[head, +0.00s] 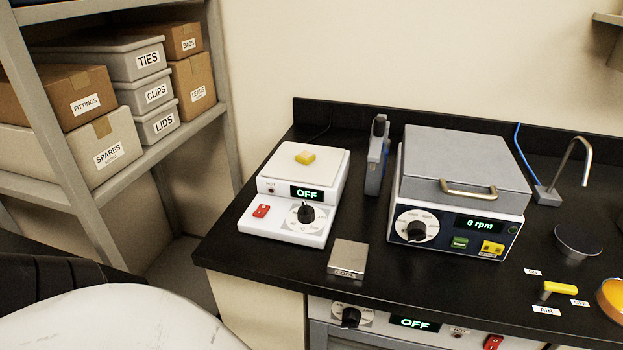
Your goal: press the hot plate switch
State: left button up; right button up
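The hot plate (303,187) stands on the black bench, a white unit with a flat top. Its red rocker switch (261,211) is on the lower front ledge at the left. A black dial (305,213) sits to the right of the switch. The hot plate's display (306,193) reads OFF in green. Neither of my grippers shows in the head view.
A grey-lidded centrifuge (459,190) reading 0 rpm stands to the right. A small metal block (347,258) lies near the bench's front edge. A lower unit (414,323) under the bench also reads OFF and has a red switch (493,342). Shelves with boxes (102,145) stand left.

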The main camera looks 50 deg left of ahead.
aim_at(262, 209)
jog(key=z, duration=0.1)
jog(key=i, duration=0.4)
jog(key=u, duration=2.2)
